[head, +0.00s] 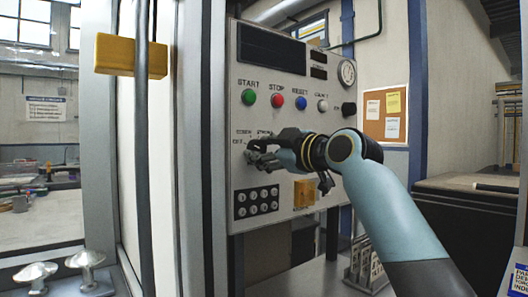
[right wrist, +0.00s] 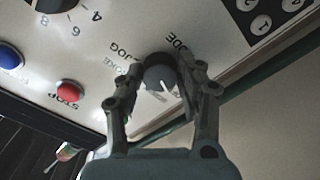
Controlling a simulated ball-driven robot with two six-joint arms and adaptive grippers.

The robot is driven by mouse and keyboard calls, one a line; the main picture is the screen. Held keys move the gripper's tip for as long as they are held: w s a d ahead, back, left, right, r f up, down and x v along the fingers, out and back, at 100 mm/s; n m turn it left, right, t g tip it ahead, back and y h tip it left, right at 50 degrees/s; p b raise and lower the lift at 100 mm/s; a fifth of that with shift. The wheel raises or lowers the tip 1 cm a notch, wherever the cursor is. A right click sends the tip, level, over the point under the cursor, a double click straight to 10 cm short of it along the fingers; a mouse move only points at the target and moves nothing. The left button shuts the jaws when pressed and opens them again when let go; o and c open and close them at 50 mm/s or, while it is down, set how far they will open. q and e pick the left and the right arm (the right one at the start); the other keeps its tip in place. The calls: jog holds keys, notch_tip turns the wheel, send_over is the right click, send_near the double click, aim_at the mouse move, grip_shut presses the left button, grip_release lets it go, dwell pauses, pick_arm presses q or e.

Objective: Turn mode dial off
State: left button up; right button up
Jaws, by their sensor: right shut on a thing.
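The mode dial (right wrist: 158,76) is a round grey knob with a white pointer line, on the pale control panel (head: 300,75). In the right wrist view its pointer slants toward the lower right of the picture, and lettering reading MODE and JOG shows upside down around it. My right gripper (right wrist: 176,70) has its two fingers on either side of the dial, shut on it. In the head view my right gripper (head: 262,155) is at the panel's middle left and hides most of the dial. My left gripper is not in view.
Above the dial is a row with a green START button (head: 249,97), a red STOP button (head: 277,100) and a blue RESET button (head: 301,103). Below are a black keypad (head: 256,202) and a yellow switch plate (head: 304,193). A grey post (head: 190,150) stands at the panel's left.

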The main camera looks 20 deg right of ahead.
jog(key=o, duration=1.2)
jog(key=shift+c, duration=0.2)
jog(key=shift+s+d, duration=0.1)
jog(key=shift+s, duration=0.15)
jog(key=v, duration=1.1)
jog(key=shift+s, duration=0.25)
